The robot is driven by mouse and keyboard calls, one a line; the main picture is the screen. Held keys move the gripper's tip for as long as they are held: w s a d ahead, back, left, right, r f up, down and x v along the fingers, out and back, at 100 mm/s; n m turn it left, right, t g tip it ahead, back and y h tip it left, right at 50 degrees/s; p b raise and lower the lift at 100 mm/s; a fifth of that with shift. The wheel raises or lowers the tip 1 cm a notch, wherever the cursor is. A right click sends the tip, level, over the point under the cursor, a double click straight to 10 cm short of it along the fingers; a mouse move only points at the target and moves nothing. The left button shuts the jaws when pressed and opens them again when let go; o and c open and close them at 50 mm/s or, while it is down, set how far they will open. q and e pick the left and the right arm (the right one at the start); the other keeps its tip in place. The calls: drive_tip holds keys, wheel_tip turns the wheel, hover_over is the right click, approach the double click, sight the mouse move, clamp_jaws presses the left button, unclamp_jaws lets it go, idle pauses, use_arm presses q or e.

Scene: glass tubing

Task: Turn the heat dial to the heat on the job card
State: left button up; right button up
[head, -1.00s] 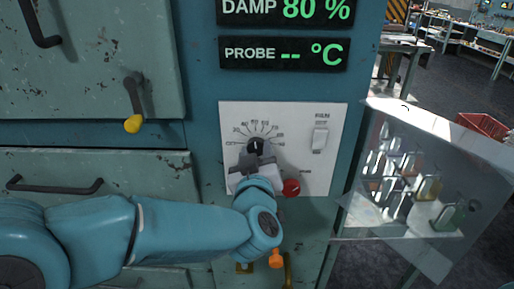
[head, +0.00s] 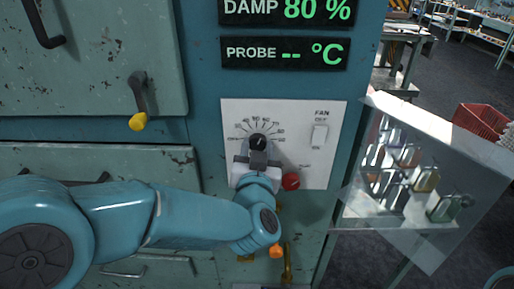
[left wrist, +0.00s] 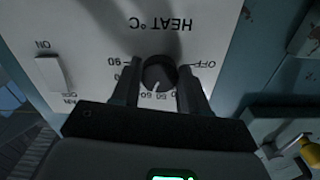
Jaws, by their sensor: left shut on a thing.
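The heat dial (head: 258,142) is a round black knob on a white control panel, under an arc of numbers. It also shows in the left wrist view (left wrist: 158,74), upside down, with "HEAT °C" printed on the panel. Its white pointer mark lies near the 50 and 60 marks; the exact reading is hard to tell. My left gripper (head: 258,157) is shut on the dial, with one finger on each side of it in the left wrist view (left wrist: 158,86). No job card is in view. My right gripper is not in view.
A fan switch (head: 319,135) and a red knob (head: 291,181) sit on the same panel, the red knob close to my left wrist. Displays above read damp 80 % and a blank probe (head: 284,53). A clear-sided case with padlocks (head: 400,185) stands at right.

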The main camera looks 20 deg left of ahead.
use_arm(q)
drive_tip(key=shift+r, duration=0.15)
drive_tip(key=o, duration=1.1)
drive_tip(key=shift+w, duration=0.1)
drive_tip(key=shift+c, duration=0.2)
drive_tip(key=b+v, duration=0.2)
drive_tip(key=v, duration=1.4)
drive_tip(key=shift+s+b, duration=0.2)
drive_tip(key=shift+b, duration=0.1)
